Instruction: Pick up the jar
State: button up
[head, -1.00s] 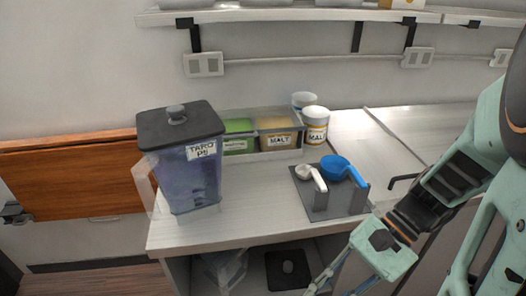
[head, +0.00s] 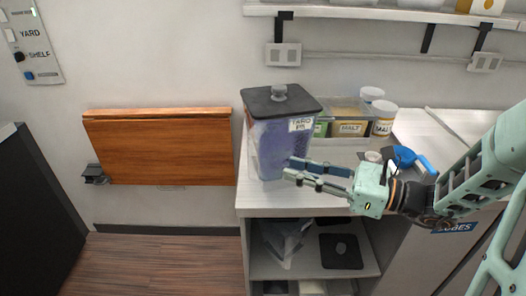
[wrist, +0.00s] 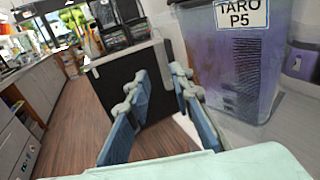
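A large clear jar with purple contents, a black lid and a "TARO P5" label (head: 275,135) stands upright on the left end of the white counter. Its handle is on its left side. It also fills the upper right of the wrist view (wrist: 235,60). My gripper (head: 288,168) is open and empty, its fingers pointing left across the lower front of the jar in the head view. In the wrist view my fingers (wrist: 160,76) are apart, and the jar is to their right, not between them. I cannot tell whether they touch.
White-lidded malt jars (head: 384,120) and a bin with a malt label (head: 350,128) stand behind, to the right. A blue scoop (head: 405,157) is near my wrist. A wooden wall panel (head: 160,147) is left of the counter, with open floor (head: 150,265) below.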

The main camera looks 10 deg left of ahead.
aim_at(259, 155)
jog(key=a, duration=0.1)
jog(key=w+a, duration=0.1)
jog(key=a, duration=0.3)
jog(key=shift+w+a+r, duration=0.2)
jog(key=shift+w+a, duration=0.05)
jog(key=a, duration=0.3)
jog(key=a+p, duration=0.1)
jog(key=shift+w+a+r, duration=0.15)
jog(key=shift+w+r, duration=0.1)
jog(key=shift+r, duration=0.05)
jog(key=shift+w+a, duration=0.15)
jog(key=shift+a, duration=0.35)
grip_shut()
jog(key=shift+r, duration=0.15)
